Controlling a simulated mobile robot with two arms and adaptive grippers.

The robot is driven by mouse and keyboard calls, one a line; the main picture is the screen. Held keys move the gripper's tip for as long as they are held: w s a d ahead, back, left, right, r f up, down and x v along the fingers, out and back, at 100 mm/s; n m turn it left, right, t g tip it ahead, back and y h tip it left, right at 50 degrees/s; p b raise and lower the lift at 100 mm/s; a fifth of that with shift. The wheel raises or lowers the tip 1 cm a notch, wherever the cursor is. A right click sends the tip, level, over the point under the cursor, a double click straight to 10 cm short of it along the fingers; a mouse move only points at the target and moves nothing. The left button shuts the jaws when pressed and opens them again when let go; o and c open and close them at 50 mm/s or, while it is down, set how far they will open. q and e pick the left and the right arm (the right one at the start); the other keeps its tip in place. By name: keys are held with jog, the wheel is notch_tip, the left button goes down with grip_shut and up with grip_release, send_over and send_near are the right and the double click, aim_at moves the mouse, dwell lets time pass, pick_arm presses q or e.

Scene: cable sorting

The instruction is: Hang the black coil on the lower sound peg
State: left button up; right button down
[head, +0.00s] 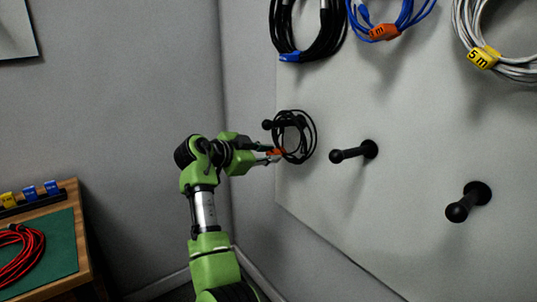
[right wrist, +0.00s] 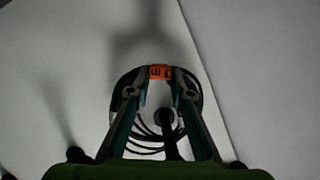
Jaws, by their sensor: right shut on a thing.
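The black coil (head: 313,133), a thin cable bundle with an orange tag, is at the leftmost lower peg (head: 268,124) of the wall board. The peg's knob sticks out to the left in front of the coil, and its stem appears to pass through the loop. My right gripper (head: 272,154) is shut on the coil at its orange tag. In the right wrist view, the gripper (right wrist: 161,75) pinches the tag, marked 3 m, and the dark peg (right wrist: 166,120) shows inside the loop. Whether the coil's weight rests on the peg, I cannot tell. My left gripper is out of view.
Two bare black pegs, a middle one (head: 352,153) and a right one (head: 466,203), stick out from the board. Above hang a black coil with a blue tag (head: 307,35), a blue coil (head: 405,18) and a white coil (head: 507,62). A wooden table (head: 82,222) holds a red cable (head: 25,252).

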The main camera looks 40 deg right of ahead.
jog(key=c, duration=1.7)
grip_release()
jog(key=shift+f, duration=0.1)
jog(key=v, duration=1.2)
